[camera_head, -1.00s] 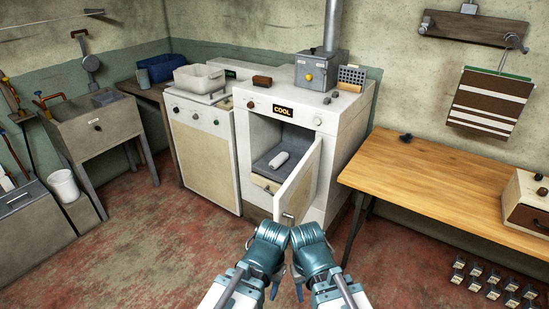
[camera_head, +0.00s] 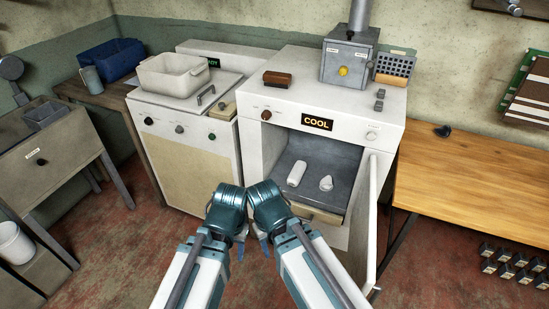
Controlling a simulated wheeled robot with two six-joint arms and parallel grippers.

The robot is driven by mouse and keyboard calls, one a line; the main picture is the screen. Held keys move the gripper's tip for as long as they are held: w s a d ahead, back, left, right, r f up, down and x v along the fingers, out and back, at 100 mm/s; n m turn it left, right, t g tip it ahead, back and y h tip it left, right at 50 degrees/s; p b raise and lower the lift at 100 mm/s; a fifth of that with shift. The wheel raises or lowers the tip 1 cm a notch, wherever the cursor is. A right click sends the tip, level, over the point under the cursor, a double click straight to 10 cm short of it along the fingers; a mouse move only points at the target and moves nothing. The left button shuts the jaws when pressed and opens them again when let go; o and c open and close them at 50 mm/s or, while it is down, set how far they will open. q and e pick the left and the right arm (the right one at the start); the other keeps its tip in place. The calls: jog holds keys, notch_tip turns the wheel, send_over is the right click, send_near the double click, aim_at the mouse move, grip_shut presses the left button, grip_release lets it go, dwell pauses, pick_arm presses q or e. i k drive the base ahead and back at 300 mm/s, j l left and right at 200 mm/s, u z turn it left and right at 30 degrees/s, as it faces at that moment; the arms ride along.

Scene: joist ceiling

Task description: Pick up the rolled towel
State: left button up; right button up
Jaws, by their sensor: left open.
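A white rolled towel (camera_head: 297,174) lies on the grey floor of the open chamber in the white machine labelled COOL (camera_head: 258,150). A smaller white lump (camera_head: 326,184) lies just right of it. My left gripper (camera_head: 240,247) is low in front of the machine, nearer to me than the towel and apart from it. It is open, with nothing seen between its fingers. My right gripper (camera_head: 264,247) is close beside it, also short of the towel. Its fingers are small and partly hidden, so I cannot tell its opening.
The machine's door (camera_head: 372,215) stands open on the right, nearly edge-on. A wooden table (camera_head: 460,180) is beyond it. A second white machine (camera_head: 185,150) with a pale bin (camera_head: 178,78) on top stands left. Reddish floor (camera_head: 120,255) is clear at front left.

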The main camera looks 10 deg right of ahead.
aim_at(294, 177)
jog(key=i+j, duration=0.85)
jog(key=z, duration=1.55)
